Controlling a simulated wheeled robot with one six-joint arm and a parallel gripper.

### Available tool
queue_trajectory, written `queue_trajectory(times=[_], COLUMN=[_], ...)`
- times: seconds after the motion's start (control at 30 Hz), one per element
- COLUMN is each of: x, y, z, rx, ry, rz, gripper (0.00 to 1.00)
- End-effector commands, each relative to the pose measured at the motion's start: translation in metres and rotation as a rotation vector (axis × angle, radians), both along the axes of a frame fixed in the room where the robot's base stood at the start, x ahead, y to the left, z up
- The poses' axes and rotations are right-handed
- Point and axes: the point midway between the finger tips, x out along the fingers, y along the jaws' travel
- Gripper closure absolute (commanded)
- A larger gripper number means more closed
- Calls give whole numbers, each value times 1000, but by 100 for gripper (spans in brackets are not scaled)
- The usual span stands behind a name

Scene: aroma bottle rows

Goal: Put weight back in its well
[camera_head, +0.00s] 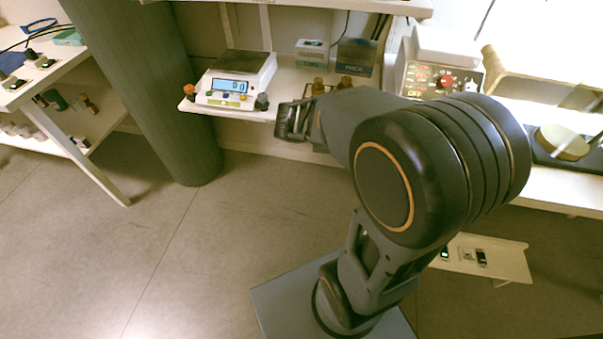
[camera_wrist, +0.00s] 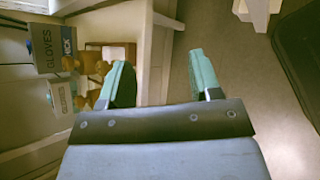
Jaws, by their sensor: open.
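My gripper (camera_head: 293,120) is at the front edge of the bench, right of the scale. In the wrist view my gripper (camera_wrist: 161,76) is open, with its green fingers apart and nothing between them. In the head view the brass pieces (camera_head: 318,86) show just behind my gripper and arm. I cannot make out a well or which weight belongs in it.
The scale (camera_head: 241,75) with a lit display stands on the bench (camera_head: 283,95). Glove boxes (camera_head: 356,57) stand behind the brass pieces. A control box (camera_head: 440,80) with a red knob is to the right. A shelf edge (camera_head: 300,8) overhangs. The floor in front is clear.

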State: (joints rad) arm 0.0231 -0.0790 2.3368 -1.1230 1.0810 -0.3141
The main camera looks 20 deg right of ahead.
Motion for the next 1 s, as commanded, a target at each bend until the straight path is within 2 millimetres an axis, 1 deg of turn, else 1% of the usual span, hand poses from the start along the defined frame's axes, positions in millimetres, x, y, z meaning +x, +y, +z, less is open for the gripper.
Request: queue_trajectory(times=[0.03,0.1,0.17,0.2,0.3,0.4,0.5,0.6,0.7,1.0], x=[-14,-30,-41,-46,-57,-63,-66,-67,-68,-68], y=[12,32,49,61,89,113,130,141,146,148], z=[-3,-10,-14,-16,-18,-17,-15,-12,-11,-11], rx=[108,263,389,470,650,795,903,972,1008,1019], ry=[-75,-169,-243,-289,-385,-456,-503,-531,-545,-547], rz=[-79,-197,-292,-354,-491,-605,-689,-743,-774,-784], gripper=[42,42,42,42,42,42,42,42,42,42])
